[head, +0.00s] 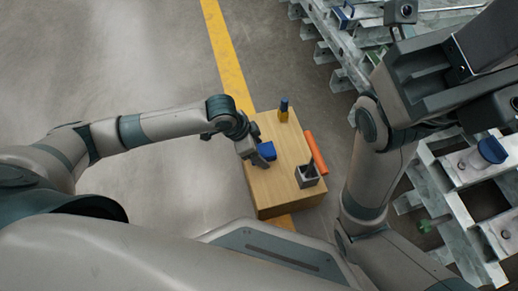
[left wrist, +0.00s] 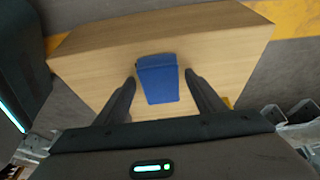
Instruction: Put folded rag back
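The folded blue rag (head: 266,151) is on the wooden box top (head: 285,140), toward its left side in the head view. In the left wrist view the rag (left wrist: 158,80) lies between the two dark fingers of my left gripper (left wrist: 160,78). A narrow gap shows on each side of the rag, so the fingers look open and not closed on it. In the head view my left gripper (head: 250,150) is over the left edge of the box top, right beside the rag. My right arm comes in at the right; its gripper cannot be made out.
Metal frames (head: 340,45) stand at the right. The floor at the left is clear, with a yellow line (head: 226,55).

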